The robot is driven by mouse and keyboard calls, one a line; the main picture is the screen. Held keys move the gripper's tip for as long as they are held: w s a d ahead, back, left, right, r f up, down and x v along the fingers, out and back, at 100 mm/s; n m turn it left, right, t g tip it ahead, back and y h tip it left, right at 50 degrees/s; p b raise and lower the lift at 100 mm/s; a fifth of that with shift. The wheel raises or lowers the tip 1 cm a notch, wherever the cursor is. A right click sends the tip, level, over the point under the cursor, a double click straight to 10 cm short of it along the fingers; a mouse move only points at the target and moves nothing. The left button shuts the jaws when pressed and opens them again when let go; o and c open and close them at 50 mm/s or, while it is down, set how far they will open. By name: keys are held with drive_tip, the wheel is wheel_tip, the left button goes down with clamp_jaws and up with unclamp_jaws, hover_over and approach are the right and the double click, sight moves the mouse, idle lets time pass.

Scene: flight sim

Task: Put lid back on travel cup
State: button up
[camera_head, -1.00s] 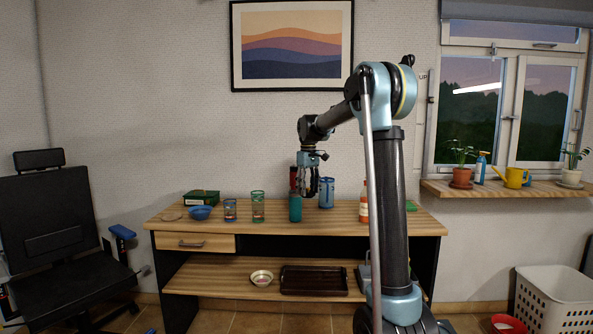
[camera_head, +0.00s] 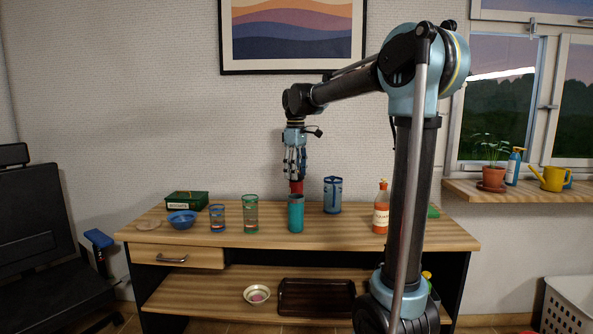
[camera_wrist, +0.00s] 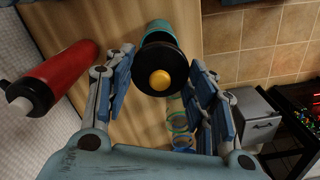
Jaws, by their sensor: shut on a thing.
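The travel cup (camera_head: 296,216) is a teal cylinder standing upright near the front middle of the desk. Its lid (camera_wrist: 147,58), black with an orange knob (camera_wrist: 160,80), sits between my fingers in the wrist view, in line with the teal cup (camera_wrist: 157,27) beyond it. My gripper (camera_head: 296,178) points down over the cup and is shut on the lid. The fingertips look a little above the cup's rim in the head view, where the lid is hard to make out. The wrist view does not show whether lid and cup touch.
A red bottle (camera_wrist: 62,76) with a black cap stands close behind the cup. Two banded glasses (camera_head: 251,216) (camera_head: 218,218), a blue bowl (camera_head: 182,220) and a green box (camera_head: 188,199) are left.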

drive_tip(key=shift+w+f, duration=0.15)
drive_tip(key=shift+f, duration=3.05)
idle(0.3)
drive_tip(key=o, duration=0.9)
drive_tip(key=shift+o, duration=0.4)
drive_tip(key=o, duration=0.4)
drive_tip(key=shift+o, duration=0.2)
